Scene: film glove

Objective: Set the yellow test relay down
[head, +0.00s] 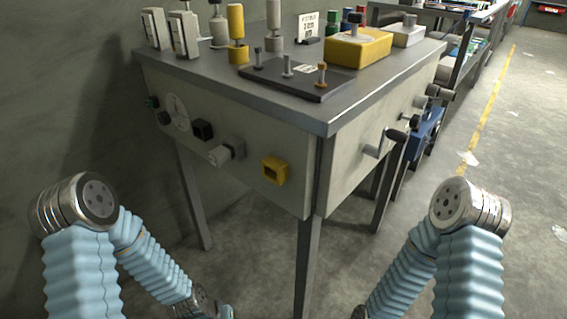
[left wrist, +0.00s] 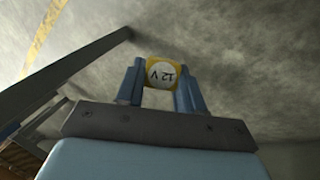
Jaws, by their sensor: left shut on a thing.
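In the left wrist view, the yellow test relay (left wrist: 166,73) shows a round white face marked "12 V", upside down in the picture. My left gripper (left wrist: 162,83) is shut on it, with one blue finger at each side. Behind the relay is bare grey floor, and it touches nothing there that I can see. In the head view the relay is out of sight, and only parts of my two arms show, low in front of the bench. The fingers of my right gripper are out of view.
A metal bench (head: 330,128) stands ahead. On its top are a yellow box (head: 357,48), a dark plate with several posts (head: 297,80) and yellow cylinders (head: 236,22). Knobs and a yellow socket (head: 275,169) project from its front, a crank (head: 385,143) from its side. Strips of top along the front are bare.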

